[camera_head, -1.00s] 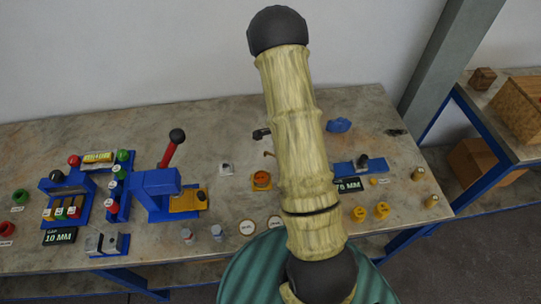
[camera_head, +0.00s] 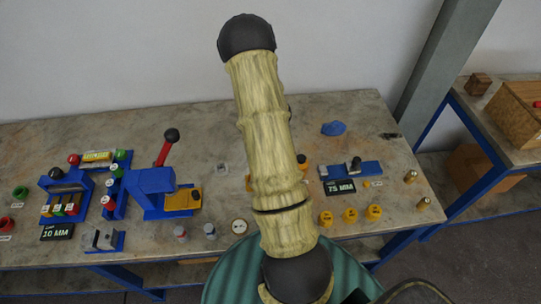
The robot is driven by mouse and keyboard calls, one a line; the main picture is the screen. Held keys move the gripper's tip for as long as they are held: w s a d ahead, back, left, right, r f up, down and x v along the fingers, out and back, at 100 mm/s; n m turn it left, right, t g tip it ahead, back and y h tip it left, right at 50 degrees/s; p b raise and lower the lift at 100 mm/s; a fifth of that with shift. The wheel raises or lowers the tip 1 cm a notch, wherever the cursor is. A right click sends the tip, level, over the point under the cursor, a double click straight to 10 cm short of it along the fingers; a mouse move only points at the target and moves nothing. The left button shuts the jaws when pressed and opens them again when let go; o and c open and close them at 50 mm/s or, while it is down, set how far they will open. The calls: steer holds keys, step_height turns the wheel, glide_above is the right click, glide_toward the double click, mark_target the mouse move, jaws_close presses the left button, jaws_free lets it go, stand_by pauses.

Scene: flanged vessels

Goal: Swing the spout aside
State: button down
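I cannot make out the spout; my pale, bamboo-like arm crosses the middle of the bench in the head view and covers much of it. An orange fitting (camera_head: 249,184) shows only as a sliver at the arm's left edge. A small orange piece with a dark knob (camera_head: 301,160) shows just right of the arm; what it belongs to is hidden. My gripper is not visible, so its state and any contact are not shown.
A blue press with a red lever (camera_head: 168,148) stands left of the arm. A blue fixture (camera_head: 371,170) with a "75 MM" sign (camera_head: 340,187) is to the right, with several yellow knobs (camera_head: 350,215) in front. A blue lump (camera_head: 333,128) lies behind. The bench's back left is clear.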

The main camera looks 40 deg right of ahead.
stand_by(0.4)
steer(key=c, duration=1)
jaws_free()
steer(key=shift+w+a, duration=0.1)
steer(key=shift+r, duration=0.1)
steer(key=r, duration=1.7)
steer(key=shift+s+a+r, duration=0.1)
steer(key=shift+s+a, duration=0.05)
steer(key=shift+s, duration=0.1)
